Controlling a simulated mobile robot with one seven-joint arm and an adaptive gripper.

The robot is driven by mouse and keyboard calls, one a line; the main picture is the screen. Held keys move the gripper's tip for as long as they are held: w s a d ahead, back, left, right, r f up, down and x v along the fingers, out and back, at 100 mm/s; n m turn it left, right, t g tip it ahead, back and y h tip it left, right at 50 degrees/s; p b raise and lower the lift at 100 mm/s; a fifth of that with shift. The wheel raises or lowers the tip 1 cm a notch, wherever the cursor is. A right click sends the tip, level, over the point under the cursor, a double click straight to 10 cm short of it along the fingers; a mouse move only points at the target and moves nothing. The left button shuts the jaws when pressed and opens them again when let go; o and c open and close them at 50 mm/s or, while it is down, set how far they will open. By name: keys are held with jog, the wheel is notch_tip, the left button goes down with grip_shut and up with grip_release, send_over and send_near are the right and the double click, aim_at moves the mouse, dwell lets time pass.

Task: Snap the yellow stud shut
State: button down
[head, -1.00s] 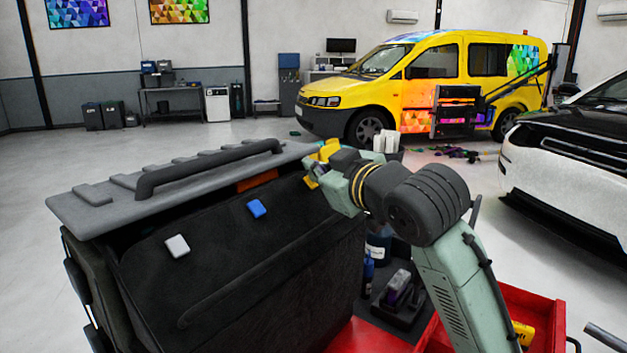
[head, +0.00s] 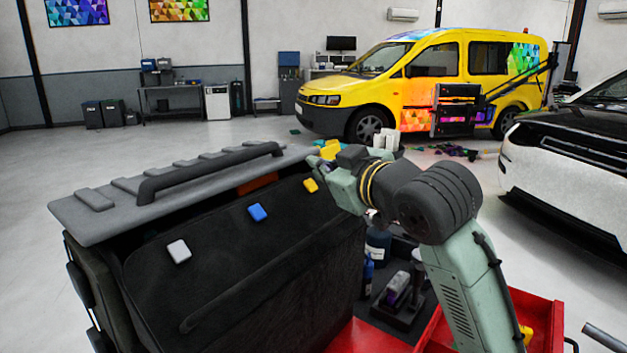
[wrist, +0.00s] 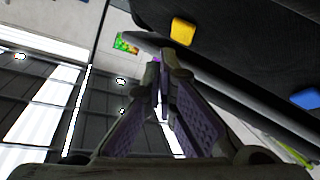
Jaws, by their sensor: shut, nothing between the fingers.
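The yellow stud (head: 310,185) sits on the upper front of a black case (head: 240,255), near its right end. It also shows in the wrist view (wrist: 182,32), on a dark surface beyond my fingertips. My gripper (head: 317,163) is just above and right of the stud in the head view, apart from it. In the wrist view my gripper (wrist: 165,78) has its fingers together with nothing between them. Another yellow piece (head: 331,151) shows beside the gripper; I cannot tell what it belongs to. Whether the stud is fully seated cannot be told.
A blue stud (head: 258,212) and a white stud (head: 179,251) sit further left on the case front. The grey lid (head: 105,213) with a dark handle lies across the top. Bottles and tools stand on a red cart (head: 360,335) below my arm.

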jog(key=d+r+p, duration=0.1)
jog(key=s+r+p, duration=0.1)
jog(key=d+r+p, duration=0.1)
jog(key=r, duration=0.1)
jog(key=shift+s+d, duration=0.35)
jog(key=shift+s, duration=0.05)
jog(key=shift+f, duration=0.1)
